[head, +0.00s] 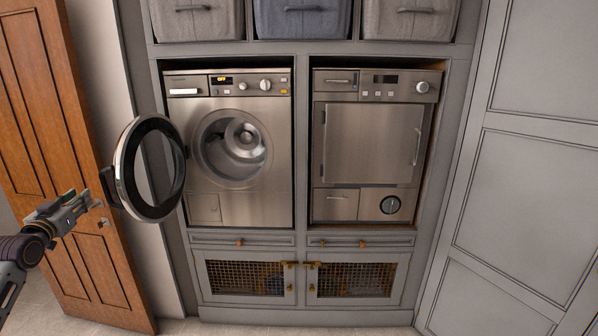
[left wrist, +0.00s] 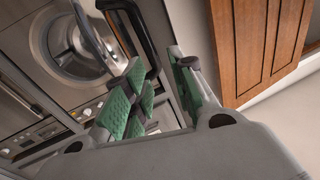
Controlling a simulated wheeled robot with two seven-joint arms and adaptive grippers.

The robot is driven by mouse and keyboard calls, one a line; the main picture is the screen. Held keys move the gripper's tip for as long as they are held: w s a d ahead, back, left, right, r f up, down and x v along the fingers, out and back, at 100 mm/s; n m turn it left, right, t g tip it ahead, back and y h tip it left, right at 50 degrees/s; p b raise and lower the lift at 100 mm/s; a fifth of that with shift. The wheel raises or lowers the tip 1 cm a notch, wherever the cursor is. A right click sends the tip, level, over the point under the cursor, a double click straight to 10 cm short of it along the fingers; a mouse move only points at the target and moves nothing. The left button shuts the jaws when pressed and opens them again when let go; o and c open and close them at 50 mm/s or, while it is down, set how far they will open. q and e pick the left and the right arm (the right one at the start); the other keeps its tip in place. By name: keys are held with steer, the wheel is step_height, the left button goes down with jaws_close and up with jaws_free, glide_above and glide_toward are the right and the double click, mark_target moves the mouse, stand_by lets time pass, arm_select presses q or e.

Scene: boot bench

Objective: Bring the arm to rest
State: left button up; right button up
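The washing machine (head: 205,200) stands in the left bay of the cabinet, its display lit. Its round door (head: 122,165) is swung wide open to the left, and the steel drum shows inside. My left gripper (head: 98,200) is beside the lower left edge of the door, in front of the wooden door. In the left wrist view its green-padded fingers (left wrist: 160,92) are apart with nothing between them. I cannot tell whether a finger touches the door rim. My right gripper is not in view.
A brown wooden door (head: 45,130) stands behind my left arm. A dryer (head: 365,150) with its door shut fills the right bay. Baskets (head: 302,20) sit on the shelf above, and mesh-fronted cupboards (head: 245,278) are below. The floor in front looks clear.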

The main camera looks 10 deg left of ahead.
arm_select(q)
steer(key=s+a+f+g+y, duration=0.15)
steer(key=a+f, duration=0.35)
steer(key=f, duration=0.7)
steer(key=s+a+f+g+y, duration=0.1)
steer(key=a+f+g, duration=0.3)
steer(key=f, duration=0.8)
steer(key=s+d+f+m+g+h, duration=0.15)
steer(key=s+f, duration=0.25)
steer(key=f, duration=0.8)
steer(key=s+d+f+g, duration=0.1)
steer(key=s+d+f, duration=0.25)
steer(key=f, duration=0.85)
steer(key=s+d+f+m+g+h, duration=0.15)
steer(key=s+f, duration=0.35)
steer(key=f, duration=0.6)
steer(key=s+d+f+m+g+h, duration=0.25)
steer(key=s+d+f+g, duration=0.25)
steer(key=s+d+f, duration=1.7)
steer(key=s+d+f+h, duration=0.1)
steer(key=s+d+f, duration=0.2)
steer(key=d, duration=0.6)
steer(key=s+d+f+g+h, duration=0.1)
steer(key=s+d+f, duration=0.2)
steer(key=s+d, duration=0.3)
steer(key=s+d+f+g+h, duration=0.1)
steer(key=s+d+f, duration=0.2)
steer(key=d, duration=0.9)
steer(key=shift+s+d, duration=0.15)
steer(key=shift+s, duration=0.75)
